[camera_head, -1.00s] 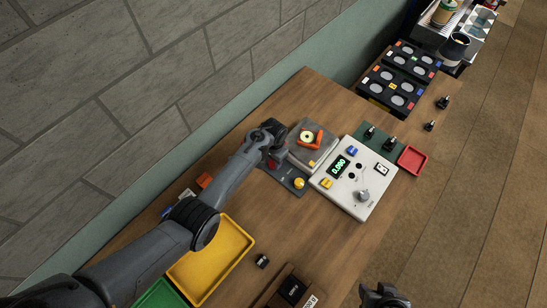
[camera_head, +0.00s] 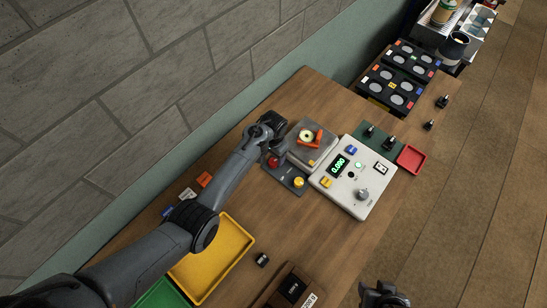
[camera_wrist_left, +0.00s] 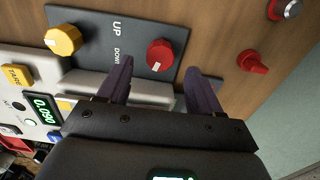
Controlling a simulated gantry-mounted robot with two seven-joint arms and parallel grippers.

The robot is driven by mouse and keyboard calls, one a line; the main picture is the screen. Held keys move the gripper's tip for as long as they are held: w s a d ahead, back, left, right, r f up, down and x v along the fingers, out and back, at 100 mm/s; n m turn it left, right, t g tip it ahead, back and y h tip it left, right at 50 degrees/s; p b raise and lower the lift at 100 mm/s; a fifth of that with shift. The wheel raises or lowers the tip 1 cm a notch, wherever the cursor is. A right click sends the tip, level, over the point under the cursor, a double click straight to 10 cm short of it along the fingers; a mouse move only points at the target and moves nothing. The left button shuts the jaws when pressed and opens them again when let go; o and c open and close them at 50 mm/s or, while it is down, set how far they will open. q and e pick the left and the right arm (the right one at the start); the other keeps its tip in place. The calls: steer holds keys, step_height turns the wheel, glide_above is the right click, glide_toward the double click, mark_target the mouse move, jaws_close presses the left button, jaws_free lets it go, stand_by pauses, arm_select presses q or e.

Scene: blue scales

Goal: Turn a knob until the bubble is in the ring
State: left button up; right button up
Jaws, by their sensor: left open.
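A round pale level vial (camera_head: 306,135) sits with an orange-red piece on the grey scale pan (camera_head: 318,152); the bubble's place in its ring is too small to tell. A dark plate (camera_head: 288,180) beside the pan carries a red knob (camera_head: 273,162) and a yellow knob (camera_head: 298,182). The wrist view shows the red knob (camera_wrist_left: 160,55), the yellow knob (camera_wrist_left: 63,39) and UP/DOWN lettering. My left gripper (camera_wrist_left: 160,75) is open and empty, its fingers on either side of the red knob in the picture, apparently short of it. My right gripper (camera_head: 383,297) shows partly at the bottom edge.
A white console (camera_head: 352,190) with a display reading 0.090 stands right of the pan. A yellow tray (camera_head: 240,233), red tray (camera_head: 410,158) and black racks (camera_head: 400,76) lie around it. A second red knob (camera_wrist_left: 252,62) and a metal button (camera_wrist_left: 288,8) are on the wood.

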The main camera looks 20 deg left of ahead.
mark_target(272, 162)
arm_select(q)
step_height(272, 162, up, 7)
steer(key=shift+r, duration=0.2)
steer(key=shift+s, duration=0.1)
stand_by(0.5)
steer(key=s+a+n+t+p, duration=0.1)
steer(key=s+a+p, duration=0.25)
steer(key=s, duration=0.65)
steer(key=s+r+t+p, duration=0.1)
steer(key=s+r+p, duration=0.1)
steer(key=s+r, duration=0.2)
steer(key=s+r+p, duration=0.2)
steer(key=s+r, duration=0.2)
steer(key=s, duration=0.7)
steer(key=s+r+t+p, duration=0.1)
steer(key=s+r+p, duration=0.1)
steer(key=s+r, duration=0.3)
steer(key=s, duration=0.2)
steer(key=shift+s+a+n+t, duration=0.3)
steer(key=shift+a+n, duration=0.1)
steer(key=shift+r, duration=0.1)
steer(key=shift+s, duration=0.1)
